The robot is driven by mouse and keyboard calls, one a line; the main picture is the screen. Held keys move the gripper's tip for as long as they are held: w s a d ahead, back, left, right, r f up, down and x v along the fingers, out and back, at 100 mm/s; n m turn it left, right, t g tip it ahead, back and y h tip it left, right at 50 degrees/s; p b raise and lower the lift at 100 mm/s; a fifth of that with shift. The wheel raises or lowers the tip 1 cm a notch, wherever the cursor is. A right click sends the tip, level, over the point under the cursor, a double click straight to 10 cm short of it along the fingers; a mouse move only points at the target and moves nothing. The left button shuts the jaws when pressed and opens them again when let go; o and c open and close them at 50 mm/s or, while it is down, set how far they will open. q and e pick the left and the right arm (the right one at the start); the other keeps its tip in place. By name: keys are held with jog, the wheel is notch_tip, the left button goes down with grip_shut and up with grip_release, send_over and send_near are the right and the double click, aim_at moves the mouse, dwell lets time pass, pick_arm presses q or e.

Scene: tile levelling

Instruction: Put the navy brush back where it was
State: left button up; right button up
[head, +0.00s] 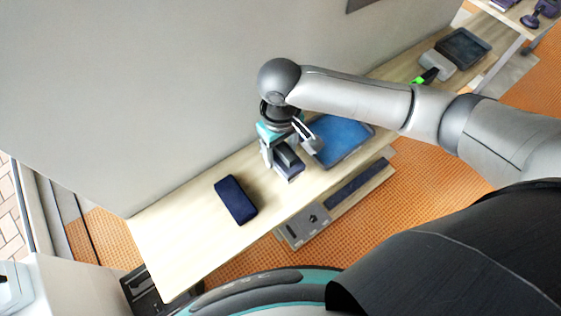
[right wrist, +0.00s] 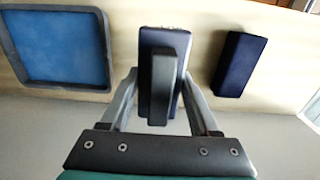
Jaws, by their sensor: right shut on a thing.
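The navy brush (right wrist: 156,40), a dark blue block with a dark grey grip on top, is between the fingers of my right gripper (right wrist: 162,88), which is shut on it. In the head view the brush (head: 290,174) is partly hidden by my right gripper (head: 290,152). It is over the pale table, between a blue tray and a plain navy block. I cannot tell whether its underside touches the table. My left gripper is not in view.
The blue tray (head: 342,141) lies to the right of the brush. The plain navy block (head: 236,200) lies to its left. A grey wall stands behind the table (head: 180,232). A dark-topped tray (head: 463,47) and a green item (head: 427,76) are farther right. The table's left end is clear.

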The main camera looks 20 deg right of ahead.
aim_at(280, 145)
jog(key=shift+f, duration=0.7)
notch_tip(280, 145, down, 4)
jog(key=shift+r, duration=0.1)
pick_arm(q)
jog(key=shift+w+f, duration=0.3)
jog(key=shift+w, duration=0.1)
pick_arm(e)
jog(key=o, duration=1.3)
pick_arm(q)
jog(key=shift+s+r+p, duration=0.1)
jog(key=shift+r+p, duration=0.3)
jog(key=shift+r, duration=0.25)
pick_arm(e)
notch_tip(280, 145, up, 12)
